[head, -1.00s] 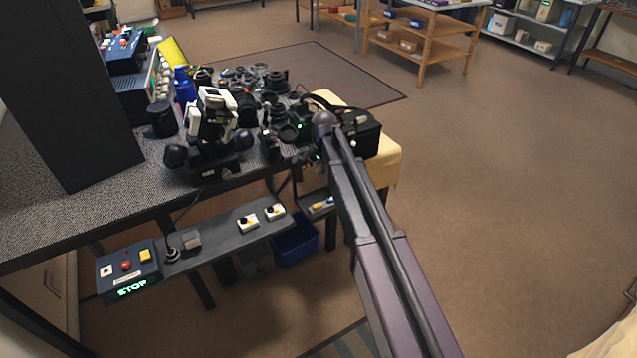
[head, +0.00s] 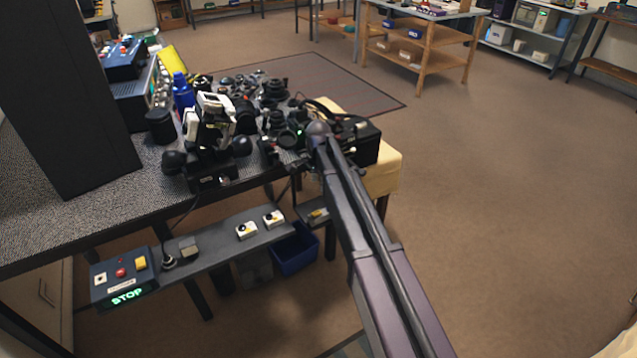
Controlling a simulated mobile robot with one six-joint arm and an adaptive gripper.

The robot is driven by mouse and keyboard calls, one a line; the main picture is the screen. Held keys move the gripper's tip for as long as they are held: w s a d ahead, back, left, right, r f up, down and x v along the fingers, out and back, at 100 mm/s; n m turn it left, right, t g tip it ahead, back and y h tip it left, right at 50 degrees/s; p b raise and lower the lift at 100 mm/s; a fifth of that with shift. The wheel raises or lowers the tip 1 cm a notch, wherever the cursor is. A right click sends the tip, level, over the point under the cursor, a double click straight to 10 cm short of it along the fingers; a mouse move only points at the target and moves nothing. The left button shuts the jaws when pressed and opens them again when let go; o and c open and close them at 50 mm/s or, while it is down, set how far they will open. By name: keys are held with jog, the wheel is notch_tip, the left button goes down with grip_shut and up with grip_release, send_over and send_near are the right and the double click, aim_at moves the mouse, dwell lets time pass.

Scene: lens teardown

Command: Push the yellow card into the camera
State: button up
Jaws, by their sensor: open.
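My arm reaches from the lower right to the table's right end. My gripper (head: 287,138) is there, small and dark among black camera parts, with its jaws open. Its fingertips are hard to tell apart from what lies around them. Several black cameras and lens parts (head: 272,88) crowd this end of the table, and I cannot tell which one is the task's camera. No small yellow card can be made out at the gripper; it may be hidden or too small. I see nothing held in the jaws.
A white and black device (head: 214,118) stands left of my gripper, beside a blue bottle (head: 183,91). A black bag (head: 362,142) sits on a cream stool to the right. A lower shelf holds a STOP box (head: 125,278). The floor to the right is clear.

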aim_at(318, 211)
jog(key=shift+f+b, duration=5.95)
jog(key=shift+f, duration=0.25)
grip_shut()
jog(key=shift+r+p, duration=1.05)
jog(key=shift+r+p, duration=1.75)
jog(key=shift+p, duration=0.05)
jog(key=shift+r, duration=0.25)
